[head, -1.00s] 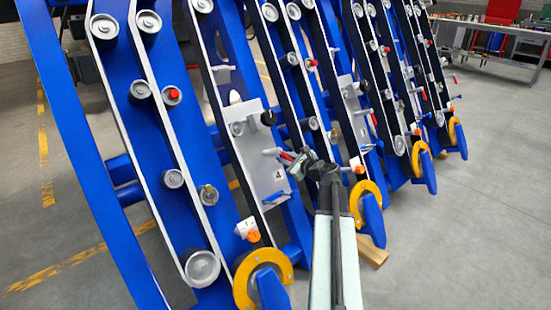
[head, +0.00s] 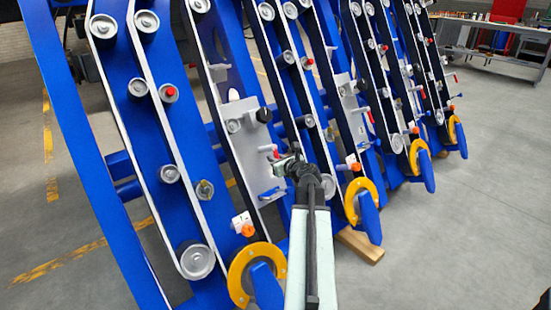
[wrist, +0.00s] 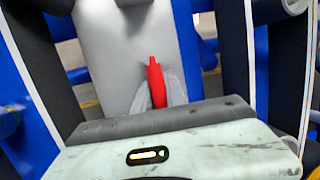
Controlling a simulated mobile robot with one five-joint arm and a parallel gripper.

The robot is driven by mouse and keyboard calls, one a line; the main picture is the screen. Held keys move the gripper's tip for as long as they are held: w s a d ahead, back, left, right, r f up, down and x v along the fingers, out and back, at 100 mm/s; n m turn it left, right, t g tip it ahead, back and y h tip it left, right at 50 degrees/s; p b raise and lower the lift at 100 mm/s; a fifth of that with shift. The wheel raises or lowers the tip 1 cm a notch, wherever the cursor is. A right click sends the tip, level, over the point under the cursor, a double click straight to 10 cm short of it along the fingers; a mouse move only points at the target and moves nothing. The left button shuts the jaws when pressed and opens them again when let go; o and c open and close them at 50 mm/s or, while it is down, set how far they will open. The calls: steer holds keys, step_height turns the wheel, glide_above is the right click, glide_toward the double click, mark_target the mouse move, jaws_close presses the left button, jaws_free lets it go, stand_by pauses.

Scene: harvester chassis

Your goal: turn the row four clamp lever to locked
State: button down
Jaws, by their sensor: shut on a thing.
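The row four clamp lever is the red lever (wrist: 155,80) in the wrist view, standing out in front of a light grey plate (wrist: 120,50). My gripper (wrist: 157,97) has its two pale fingers on either side of the lever's lower part and is shut on it. In the head view my gripper (head: 283,164) is at the right edge of the grey plate (head: 243,140), with a little red of the lever (head: 276,154) showing beside it. The lever's base and its exact angle are hidden by the gripper.
A black knob (head: 264,115) sits above the gripper and a blue handle (head: 272,193) below it on the plate. Blue row frames with rollers stand close on both sides. A yellow ring (head: 240,290) is lower left. Open floor lies at the right.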

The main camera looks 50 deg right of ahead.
steer(key=shift+w+a, duration=0.2)
steer(key=shift+a, duration=0.05)
steer(key=c, duration=1.4)
jaws_free()
steer(key=shift+o, duration=0.2)
steer(key=shift+s+d, duration=0.1)
steer(key=shift+d, duration=0.05)
steer(key=shift+s, duration=0.1)
steer(key=p+v, duration=0.2)
steer(key=v, duration=0.5)
steer(key=shift+s, duration=0.3)
steer(key=shift+r, duration=0.1)
